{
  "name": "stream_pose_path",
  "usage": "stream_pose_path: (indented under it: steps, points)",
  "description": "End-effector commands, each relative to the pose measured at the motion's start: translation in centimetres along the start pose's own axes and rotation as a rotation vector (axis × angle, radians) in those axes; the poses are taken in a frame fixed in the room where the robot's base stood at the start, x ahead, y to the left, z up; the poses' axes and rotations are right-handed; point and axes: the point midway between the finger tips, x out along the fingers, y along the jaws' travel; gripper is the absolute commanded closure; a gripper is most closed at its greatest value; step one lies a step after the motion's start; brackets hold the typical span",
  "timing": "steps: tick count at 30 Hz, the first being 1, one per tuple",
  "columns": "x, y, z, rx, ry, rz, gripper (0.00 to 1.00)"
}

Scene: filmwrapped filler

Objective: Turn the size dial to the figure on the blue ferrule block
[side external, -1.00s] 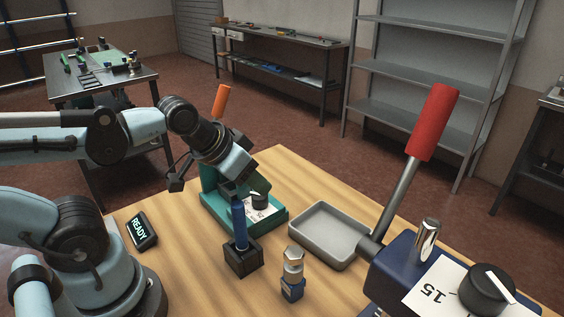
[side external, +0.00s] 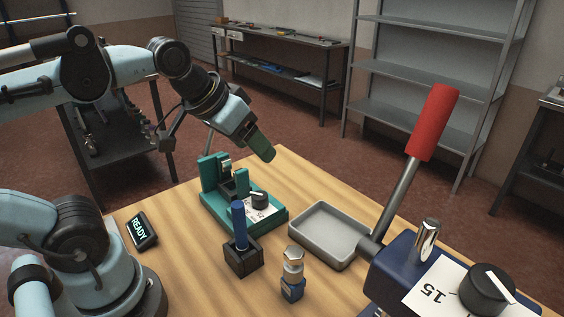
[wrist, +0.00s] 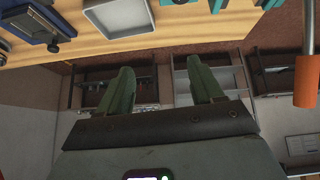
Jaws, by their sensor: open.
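The small blue ferrule block (side external: 292,290) stands upright on the bench with a silver ferrule on top; any figure on it is too small to read. A black dial (side external: 259,198) sits over a white card on the teal press. A larger black dial (side external: 487,288) with a white pointer bar sits on the navy press at front right, beside a card reading 15. My gripper (side external: 264,150) is in the air above and behind the teal press, tilted outward. In the wrist view its two green fingers (wrist: 160,70) are spread with nothing between them.
A grey tray (side external: 304,244) lies between the presses. The navy press has a tall red-handled lever (side external: 434,122). A black holder (side external: 245,262) carries a blue rod. A READY display (side external: 141,231) lies at left. The orange handle (wrist: 305,80) shows close by in the wrist view.

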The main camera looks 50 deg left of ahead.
Motion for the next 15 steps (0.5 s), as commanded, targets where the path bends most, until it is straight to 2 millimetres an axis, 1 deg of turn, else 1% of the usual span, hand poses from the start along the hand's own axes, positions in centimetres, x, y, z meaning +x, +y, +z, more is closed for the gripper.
stream_pose_path:
  steps: [8,15]
  points:
    - [0.0,2.2,1.0,-0.451,-0.111,0.052,0.34]
    - [-0.4,4.6,2.2,-0.945,-0.264,0.05,0.34]
